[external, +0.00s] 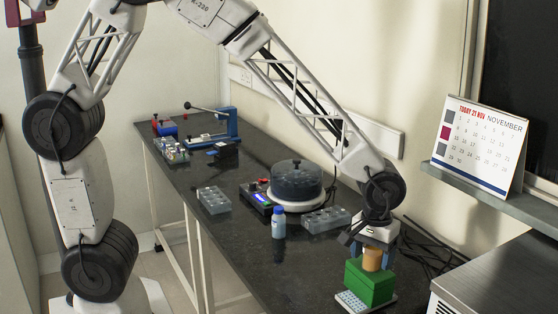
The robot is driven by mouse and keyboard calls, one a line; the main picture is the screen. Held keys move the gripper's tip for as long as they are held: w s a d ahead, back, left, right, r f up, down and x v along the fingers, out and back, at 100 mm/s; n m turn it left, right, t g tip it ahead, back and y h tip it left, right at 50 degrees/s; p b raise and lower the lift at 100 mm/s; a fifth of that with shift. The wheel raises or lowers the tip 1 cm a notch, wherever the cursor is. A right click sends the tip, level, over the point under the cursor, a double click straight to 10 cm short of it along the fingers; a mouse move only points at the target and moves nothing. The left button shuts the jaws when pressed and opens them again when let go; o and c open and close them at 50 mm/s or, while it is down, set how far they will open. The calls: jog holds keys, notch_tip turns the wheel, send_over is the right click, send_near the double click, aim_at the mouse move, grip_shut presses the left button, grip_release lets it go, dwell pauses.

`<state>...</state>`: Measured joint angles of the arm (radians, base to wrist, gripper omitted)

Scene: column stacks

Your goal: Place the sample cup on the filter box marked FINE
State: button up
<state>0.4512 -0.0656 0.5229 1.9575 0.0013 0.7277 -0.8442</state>
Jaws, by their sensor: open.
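A tan, cylinder-shaped piece (373,259), which looks like the sample cup, stands upright on top of a green box (369,284) at the front right end of the bench. No marking such as FINE can be read on the green box. My gripper (373,246) is open and points down right over the tan piece, with its fingers to either side of its top. I cannot tell whether the fingers touch it. A blue part shows just right of the tan piece, partly hidden.
The green box stands on a pale base plate with holes (351,301). A blue-capped bottle (279,223), grey tube racks (213,200) and a dark round lidded device (297,182) stand to the left. Cables lie behind on the right. The dark bench (250,262) is bare at front left.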

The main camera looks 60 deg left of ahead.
jog(key=shift+r, duration=0.15)
notch_tip(320, 180, up, 12)
dwell(0.7)
dwell(0.6)
jog(key=s+a+r+m, duration=0.1)
jog(key=s+a+r, duration=0.25)
jog(key=a, duration=0.25)
jog(key=s+a+r+t, duration=0.1)
jog(key=s+a+r, duration=0.1)
jog(key=s+a, duration=0.25)
jog(key=s+a+r+m, duration=0.1)
jog(key=s+a+r, duration=0.15)
jog(key=a, duration=0.35)
jog(key=s+a+m, duration=0.1)
jog(key=s+a, duration=0.4)
jog(key=s, duration=0.3)
jog(key=s+a+m+t, duration=0.1)
jog(key=s+a, duration=0.4)
jog(key=s, duration=0.3)
jog(key=shift+r+m+t, duration=0.2)
jog(key=shift+m+t, duration=0.1)
